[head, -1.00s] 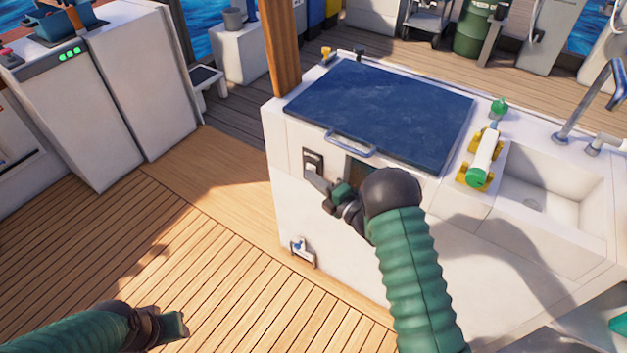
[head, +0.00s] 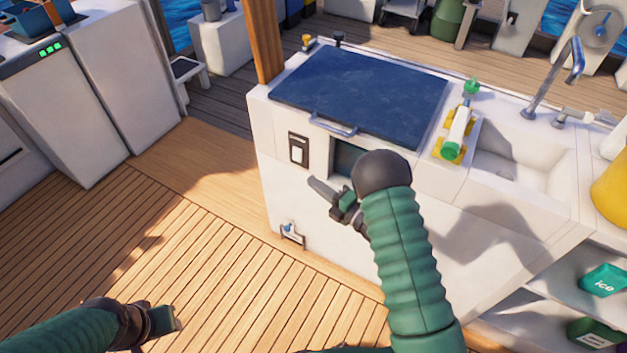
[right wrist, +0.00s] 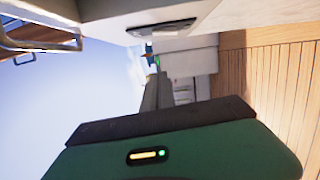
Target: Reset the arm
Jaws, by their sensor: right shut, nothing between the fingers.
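My right gripper (head: 328,196) is shut and empty. It hangs in front of the white counter's front face, below and right of the switch panel (head: 298,150), and seems apart from it. The dark blue hatch lid (head: 362,95) lies closed on the counter, with a metal handle (head: 334,125) at its front edge. In the right wrist view the handle (right wrist: 40,44) shows at top left and the panel (right wrist: 162,28) at top centre. My left gripper (head: 172,320) is low at the left over the deck; its fingers are too unclear to judge.
A white and green canister (head: 459,130) lies in a yellow holder beside the sink (head: 525,165). A small blue-handled valve (head: 290,231) sticks out low on the counter front. White cabinets (head: 75,100) stand at the left. The wooden deck (head: 190,240) between is clear.

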